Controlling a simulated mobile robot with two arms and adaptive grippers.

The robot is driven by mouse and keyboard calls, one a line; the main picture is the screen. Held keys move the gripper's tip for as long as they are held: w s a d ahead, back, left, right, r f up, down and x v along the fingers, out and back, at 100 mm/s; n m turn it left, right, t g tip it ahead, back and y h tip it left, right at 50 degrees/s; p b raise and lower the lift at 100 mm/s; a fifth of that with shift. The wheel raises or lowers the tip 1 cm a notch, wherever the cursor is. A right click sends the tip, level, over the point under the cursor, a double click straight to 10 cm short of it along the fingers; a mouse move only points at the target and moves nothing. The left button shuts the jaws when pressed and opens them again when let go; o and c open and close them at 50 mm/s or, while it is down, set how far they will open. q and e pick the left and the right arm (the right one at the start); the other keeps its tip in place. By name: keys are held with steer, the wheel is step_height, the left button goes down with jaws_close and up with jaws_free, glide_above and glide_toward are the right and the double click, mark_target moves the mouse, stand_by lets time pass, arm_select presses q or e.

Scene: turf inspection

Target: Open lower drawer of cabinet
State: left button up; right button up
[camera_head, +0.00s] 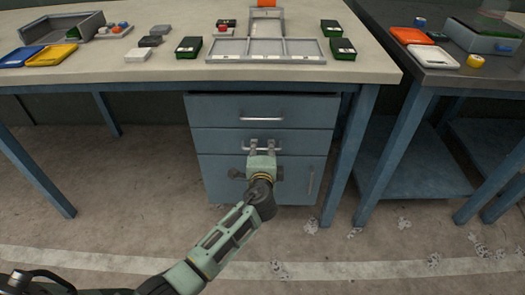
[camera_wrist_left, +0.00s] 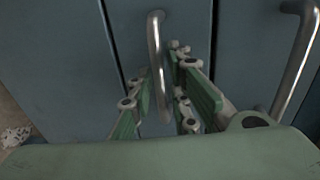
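The blue-grey cabinet (camera_head: 225,175) stands under the light-topped bench. It has an upper drawer (camera_head: 220,108), a lower drawer (camera_head: 215,141) and a door below; both drawers look closed. My left gripper (camera_head: 262,146) is at the lower drawer's metal bar handle (camera_head: 247,149). In the left wrist view, the handle (camera_wrist_left: 156,50) runs between the two green-padded fingers (camera_wrist_left: 168,100), with some space visible between pads and bar. The fingers look open around it; firm contact cannot be made out. My right gripper is not in view.
The upper drawer's handle (camera_head: 261,119) is close above, also at right in the wrist view (camera_wrist_left: 297,65). A vertical door handle (camera_head: 311,182) is at lower right. Bench legs (camera_head: 350,160) flank the cabinet. The concrete floor (camera_head: 130,215) before it is mostly clear, with paper-like scraps (camera_head: 311,226).

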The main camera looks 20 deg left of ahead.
arm_select(q)
steer(key=shift+w, duration=0.15)
steer(key=shift+c, duration=0.2)
jaws_close()
